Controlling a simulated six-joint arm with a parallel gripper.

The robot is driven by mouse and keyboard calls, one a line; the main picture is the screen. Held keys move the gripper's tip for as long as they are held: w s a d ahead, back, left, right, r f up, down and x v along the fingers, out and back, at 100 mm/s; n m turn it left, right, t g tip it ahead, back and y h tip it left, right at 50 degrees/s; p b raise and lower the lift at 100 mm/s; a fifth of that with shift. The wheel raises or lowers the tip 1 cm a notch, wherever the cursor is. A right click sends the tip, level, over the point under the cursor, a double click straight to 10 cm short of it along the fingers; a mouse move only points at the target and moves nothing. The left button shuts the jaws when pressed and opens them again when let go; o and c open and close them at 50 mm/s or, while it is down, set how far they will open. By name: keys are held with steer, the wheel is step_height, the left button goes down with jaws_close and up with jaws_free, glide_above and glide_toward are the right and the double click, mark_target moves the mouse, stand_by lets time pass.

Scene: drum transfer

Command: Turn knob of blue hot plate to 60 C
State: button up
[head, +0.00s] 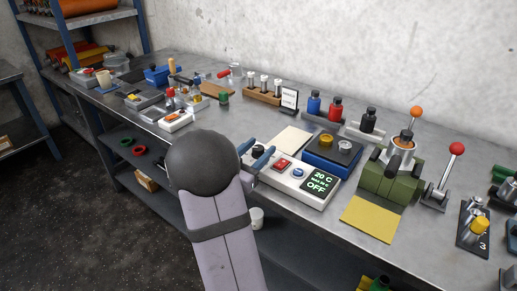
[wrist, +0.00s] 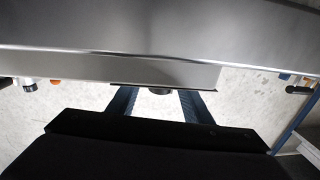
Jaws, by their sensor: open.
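The blue hot plate (head: 322,165) has a dark top and sits on the bench in the head view. In front of it is a white control panel (head: 308,194) with a red button (head: 282,164), a blue-topped control (head: 298,173) and a display (head: 320,182) reading "20 C" and "OFF", with a small blurred middle line. A black knob (head: 258,152) shows at the panel's left end. My gripper (head: 258,148) is open near that end; its blue fingers appear on either side of the black knob. In the wrist view my gripper (wrist: 159,94) has a dark round part (wrist: 160,91) between its fingertips.
A green device (head: 388,183) with an orange-tipped lever stands right of the hot plate. A yellow sheet (head: 371,218) lies in front of it. Blue, red and black bottles (head: 335,108) stand behind. A red-knobbed lever (head: 446,175) is farther right. Several small items crowd the bench's left.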

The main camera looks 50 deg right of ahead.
steer(key=shift+d, duration=0.1)
steer(key=c, duration=1.1)
steer(key=shift+o, duration=0.2)
steer(key=shift+m+g, duration=0.4)
steer(key=shift+g, duration=0.2)
steer(key=m+g+p, duration=0.1)
steer(key=m+g, duration=0.1)
steer(key=g, duration=0.1)
steer(key=m+g+y+p, duration=0.1)
steer(key=g, duration=0.1)
steer(key=shift+w+m+g, duration=0.1)
steer(key=shift+m+g, duration=0.3)
steer(key=m+g+y, duration=0.1)
steer(key=m+g, duration=0.1)
steer(key=m+g+y, duration=0.1)
steer(key=g, duration=0.2)
steer(key=shift+m+y+p, duration=0.3)
steer(key=shift+m, duration=0.1)
steer(key=shift+m+g+y, duration=0.9)
steer(key=shift+g+y, duration=0.2)
steer(key=shift+g, duration=0.1)
